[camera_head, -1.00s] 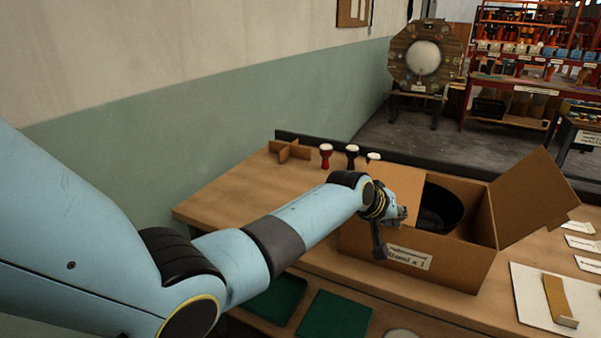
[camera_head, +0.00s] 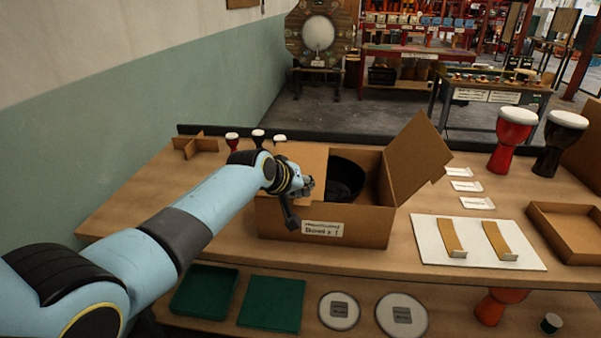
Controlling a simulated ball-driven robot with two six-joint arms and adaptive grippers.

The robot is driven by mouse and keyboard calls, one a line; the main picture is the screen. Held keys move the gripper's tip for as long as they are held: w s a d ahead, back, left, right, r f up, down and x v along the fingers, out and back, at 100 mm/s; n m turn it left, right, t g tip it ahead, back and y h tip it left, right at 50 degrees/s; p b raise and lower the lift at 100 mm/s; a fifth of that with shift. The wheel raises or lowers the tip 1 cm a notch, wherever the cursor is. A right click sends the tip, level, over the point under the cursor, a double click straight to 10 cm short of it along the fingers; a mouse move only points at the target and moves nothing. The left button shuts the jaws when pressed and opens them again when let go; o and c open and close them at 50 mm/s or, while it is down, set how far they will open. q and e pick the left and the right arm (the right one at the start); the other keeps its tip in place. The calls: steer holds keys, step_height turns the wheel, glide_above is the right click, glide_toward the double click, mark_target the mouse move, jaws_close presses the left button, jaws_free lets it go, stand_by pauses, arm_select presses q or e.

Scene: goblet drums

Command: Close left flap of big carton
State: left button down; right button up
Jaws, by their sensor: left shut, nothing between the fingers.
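The big carton (camera_head: 370,226) stands on the wooden table with a label on its front. Its left flap (camera_head: 303,163) lies folded over the left part of the opening, partly hidden by my left arm. Its right flap (camera_head: 417,160) stands open, tilted up and outward to the right. A dark round drum (camera_head: 345,177) shows inside the carton. My left gripper (camera_head: 297,208) is shut and empty at the front left of the carton, by the left flap and front wall; I cannot tell whether it touches them. My right gripper is out of view.
A cardboard divider (camera_head: 195,145) and three small goblet drums (camera_head: 258,138) stand behind my arm. Right of the carton lie a white board (camera_head: 477,243) with two cardboard strips, paper cards (camera_head: 467,186) and a shallow tray (camera_head: 570,232). Two large goblet drums (camera_head: 512,140) stand behind.

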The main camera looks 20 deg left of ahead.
arm_select(q)
step_height(320, 180, up, 4)
steer(key=p, duration=0.2)
steer(key=shift+p, duration=0.4)
steer(key=s+d+r, duration=0.2)
steer(key=s+r, duration=0.4)
steer(key=s, duration=0.1)
steer(key=s+a+f+g+b, duration=0.15)
steer(key=s+f+b, duration=0.4)
steer(key=f, duration=0.75)
steer(key=s+a+f+g+y+b, duration=0.1)
steer(key=s+f+g+b, duration=0.15)
steer(key=s+f, duration=0.85)
steer(key=s+a+f+g+b, duration=0.15)
steer(key=s+f+b, duration=0.3)
steer(key=f, duration=1.15)
steer(key=s+a+f+m+g+b, duration=0.1)
steer(key=s+f+m+b, duration=0.1)
steer(key=s+f, duration=0.6)
steer(key=s+a+f+m+g+y+b, duration=0.1)
steer(key=s+f+m+b, duration=0.1)
steer(key=s+f, duration=0.6)
steer(key=s+a+f+m+g+b, duration=0.2)
steer(key=s+f, duration=0.6)
steer(key=s, duration=1.1)
steer(key=shift+f+y+b, duration=0.15)
steer(key=shift+y+b, duration=0.15)
steer(key=shift+b, duration=0.9)
steer(key=shift+a, duration=0.1)
